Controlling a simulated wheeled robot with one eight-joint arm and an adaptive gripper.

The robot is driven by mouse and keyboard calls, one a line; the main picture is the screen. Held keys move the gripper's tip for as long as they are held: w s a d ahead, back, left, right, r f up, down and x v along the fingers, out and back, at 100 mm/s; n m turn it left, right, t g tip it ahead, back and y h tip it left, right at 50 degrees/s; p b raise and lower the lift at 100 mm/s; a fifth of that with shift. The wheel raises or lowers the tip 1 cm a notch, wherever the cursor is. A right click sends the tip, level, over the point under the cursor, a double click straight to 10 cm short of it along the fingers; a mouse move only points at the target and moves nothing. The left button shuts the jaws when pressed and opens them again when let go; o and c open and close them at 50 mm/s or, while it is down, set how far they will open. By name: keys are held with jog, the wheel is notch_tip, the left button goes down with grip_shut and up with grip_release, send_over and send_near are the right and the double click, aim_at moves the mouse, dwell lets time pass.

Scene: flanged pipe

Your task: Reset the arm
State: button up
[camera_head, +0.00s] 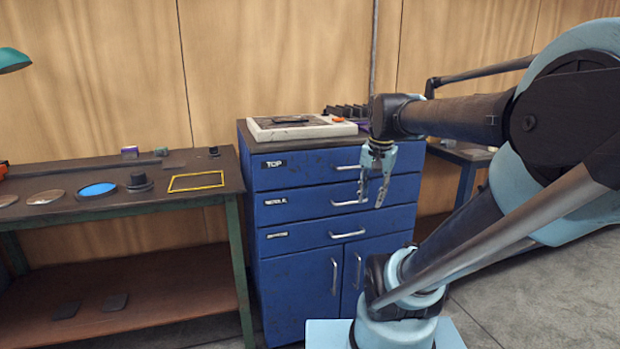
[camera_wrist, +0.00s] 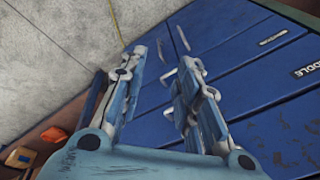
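My arm reaches in from the right in the head view, bent, with its wrist raised in front of the blue drawer cabinet (camera_head: 290,240). My gripper (camera_head: 372,201) points down in front of the drawer fronts, right of their handles. In the wrist view my gripper (camera_wrist: 168,62) shows two fingers with a clear gap between the tips. Nothing is between them. The cabinet also shows in the wrist view (camera_wrist: 260,85), with a label reading "MIDDLE" at the right. Its drawers look shut.
A white tray-like device (camera_head: 300,127) lies on the cabinet top. At the left, a workbench (camera_head: 110,205) holds a blue disc (camera_head: 96,190), a dark knob-like part (camera_head: 139,182) and a yellow rectangular outline (camera_head: 196,181). Grey floor (camera_head: 530,290) is open at the right.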

jog(key=s+d+f+n, duration=0.1)
jog(key=s+f+n, duration=0.5)
jog(key=s+f, duration=0.4)
notch_tip(320, 180, down, 4)
jog(key=shift+r, duration=0.1)
jog(key=shift+d, duration=0.1)
jog(key=shift+w+f, duration=0.2)
jog(key=shift+w, duration=0.2)
dwell(0.7)
